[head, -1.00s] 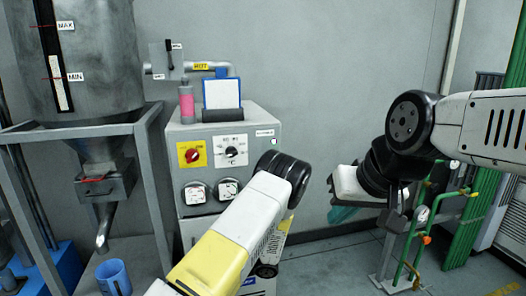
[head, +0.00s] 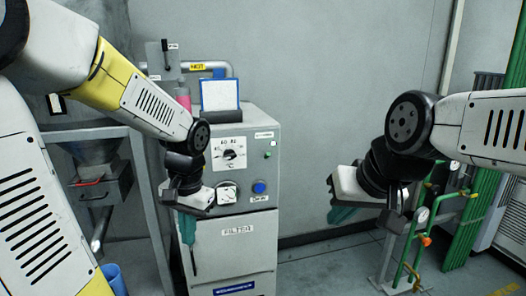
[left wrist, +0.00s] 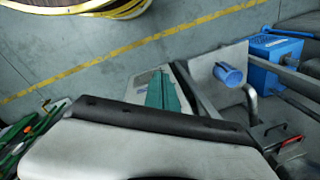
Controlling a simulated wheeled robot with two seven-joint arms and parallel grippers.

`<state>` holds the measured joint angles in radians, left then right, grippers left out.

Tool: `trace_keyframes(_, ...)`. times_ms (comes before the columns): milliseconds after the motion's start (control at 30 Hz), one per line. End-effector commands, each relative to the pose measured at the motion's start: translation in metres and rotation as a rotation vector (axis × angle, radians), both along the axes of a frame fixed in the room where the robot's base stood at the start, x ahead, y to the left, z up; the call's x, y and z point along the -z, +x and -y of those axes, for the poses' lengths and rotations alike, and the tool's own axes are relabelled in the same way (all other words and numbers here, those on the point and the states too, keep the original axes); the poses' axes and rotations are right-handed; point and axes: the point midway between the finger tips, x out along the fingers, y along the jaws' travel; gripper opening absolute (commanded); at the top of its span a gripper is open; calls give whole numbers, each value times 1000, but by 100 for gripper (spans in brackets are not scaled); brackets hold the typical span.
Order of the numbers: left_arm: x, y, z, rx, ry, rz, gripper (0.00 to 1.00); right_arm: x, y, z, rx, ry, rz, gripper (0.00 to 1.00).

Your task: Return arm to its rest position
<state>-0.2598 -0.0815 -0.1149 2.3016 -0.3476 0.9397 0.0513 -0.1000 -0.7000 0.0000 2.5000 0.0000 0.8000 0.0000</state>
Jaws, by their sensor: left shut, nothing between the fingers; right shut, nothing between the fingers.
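My left gripper (head: 188,230) hangs fingers-down in front of the grey control cabinet (head: 250,245) in the head view, before its left side. Its teal fingers are together and empty. They also show in the left wrist view (left wrist: 160,92), pointing away above the floor. My left arm comes in from the left and covers the cabinet's upper left part. My right gripper (head: 342,214) hangs to the right of the cabinet, its teal fingers shut and empty, partly hidden behind its own white housing.
A hopper (head: 90,150) on a grey stand is at left, partly behind my arm. A blue cup (left wrist: 229,75) stands below its spout. A blue box (left wrist: 275,58) lies beyond. Green pipes with gauges (head: 422,215) stand behind my right gripper. The floor between cabinet and pipes is clear.

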Motion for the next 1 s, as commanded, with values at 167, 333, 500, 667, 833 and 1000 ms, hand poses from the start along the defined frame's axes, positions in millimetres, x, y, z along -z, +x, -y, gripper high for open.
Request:
trace_keyframes(167,-47,-28,11,-94,-167,195,0,0,0,0,0,0,0,0)
trace_keyframes(333,-79,-51,22,-161,-289,357,0,0,0,0,0,0,0,0)
trace_keyframes(500,-97,-64,28,-194,-353,455,0,0,0,0,0,0,0,0)
trace_keyframes(667,-101,-68,30,-203,-371,482,0,0,0,0,0,0,0,0)
trace_keyframes(833,-101,-68,31,-203,-371,481,0,0,0,0,0,0,0,0)
trace_keyframes(1000,-101,-68,30,-203,-371,481,0,0,0,0,0,0,0,0)
